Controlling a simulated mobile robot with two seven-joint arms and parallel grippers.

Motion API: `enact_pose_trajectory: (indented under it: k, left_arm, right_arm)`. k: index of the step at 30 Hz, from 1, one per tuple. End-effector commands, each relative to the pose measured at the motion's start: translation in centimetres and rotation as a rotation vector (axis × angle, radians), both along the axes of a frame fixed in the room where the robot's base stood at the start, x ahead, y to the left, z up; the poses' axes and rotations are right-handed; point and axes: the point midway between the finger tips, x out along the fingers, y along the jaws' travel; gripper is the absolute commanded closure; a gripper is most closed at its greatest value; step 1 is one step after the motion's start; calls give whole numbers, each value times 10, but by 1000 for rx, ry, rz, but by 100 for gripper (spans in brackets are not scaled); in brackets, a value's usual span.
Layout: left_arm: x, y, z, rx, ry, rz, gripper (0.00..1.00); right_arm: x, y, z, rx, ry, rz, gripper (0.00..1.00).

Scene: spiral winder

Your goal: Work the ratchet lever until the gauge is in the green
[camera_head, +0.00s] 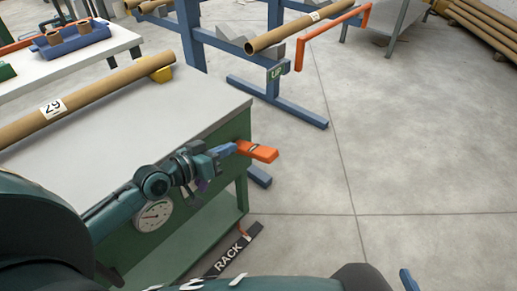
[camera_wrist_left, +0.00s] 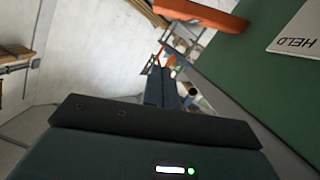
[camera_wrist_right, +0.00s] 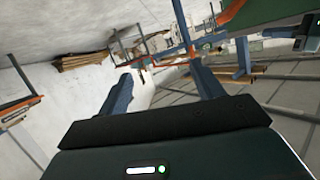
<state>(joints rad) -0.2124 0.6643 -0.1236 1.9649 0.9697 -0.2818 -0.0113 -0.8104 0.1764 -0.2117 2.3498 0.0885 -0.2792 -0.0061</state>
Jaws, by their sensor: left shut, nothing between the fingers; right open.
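The orange ratchet lever (camera_head: 262,152) sticks out from the right end of the green bench, near its top edge. It also shows in the left wrist view (camera_wrist_left: 205,14). The round white gauge (camera_head: 153,215) is on the bench's front face; its dark needle is too small to read, and I cannot make out a green zone. My left gripper (camera_head: 230,149) is shut and empty, its fingertips close beside the lever; I cannot tell whether they touch. My right gripper (camera_wrist_right: 160,75) is open and empty, with its two blue fingers spread, away from the lever.
A cardboard tube marked 29 (camera_head: 95,98) lies across the bench top (camera_head: 110,145). A blue stand marked UP (camera_head: 276,85) stands behind, with another tube (camera_head: 300,27). A dark RACK sign (camera_head: 232,250) is low beside the bench. Floor on the right is clear.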

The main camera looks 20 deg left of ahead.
Motion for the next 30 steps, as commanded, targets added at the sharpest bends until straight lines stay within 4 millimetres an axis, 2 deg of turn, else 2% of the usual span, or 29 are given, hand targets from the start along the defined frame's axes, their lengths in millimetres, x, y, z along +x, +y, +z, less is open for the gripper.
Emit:
enact_pose_trajectory:
  k: [4,8,17,20,24,30]
  left_arm:
    - [3,-1,-2,-2,0,2,100]
    - [16,-7,-5,-4,-2,2,100]
    - [72,-34,-21,-5,-4,1,100]
    - [90,-42,-26,-5,-3,0,100]
    - [86,-48,-50,-1,2,1,100]
    - [84,-53,-61,-1,1,1,100]
  right_arm:
    - [0,0,-1,0,-1,0,34]
    - [1,0,-3,-1,-12,-1,34]
    - [-4,-6,-5,-18,-59,-11,34]
    - [-5,-5,-14,-38,-52,0,34]
    - [2,5,-35,-79,-49,46,34]
    - [6,12,-45,-104,-43,71,34]
